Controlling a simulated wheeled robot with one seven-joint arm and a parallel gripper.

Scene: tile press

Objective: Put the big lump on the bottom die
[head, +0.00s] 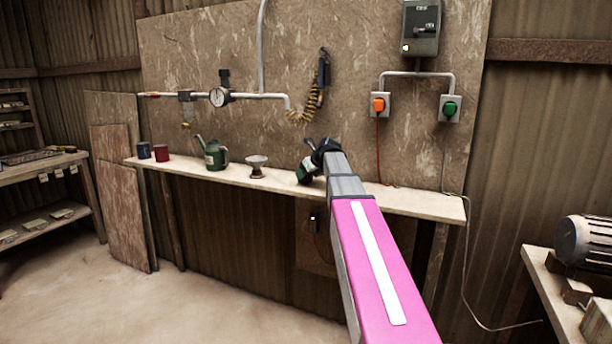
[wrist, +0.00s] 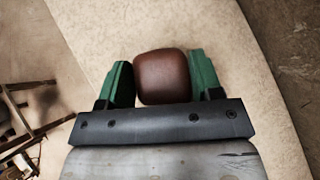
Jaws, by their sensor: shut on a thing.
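A brown, rounded lump (wrist: 161,77) sits between the two green fingers of my gripper (wrist: 160,72) in the wrist view. The fingers are shut on its sides. It is the only lump I see, so I cannot compare its size. In the head view my gripper (head: 304,172) is at the far end of my pink arm, over the wall shelf (head: 400,199); the lump is not clear there. I cannot tell whether the lump touches the shelf. The bottom die does not show in either view.
Left along the shelf stand a funnel-like thing (head: 257,166), a green watering can (head: 213,153), a red mug (head: 162,152) and a blue mug (head: 144,150). A motor (head: 588,241) sits on a bench at right.

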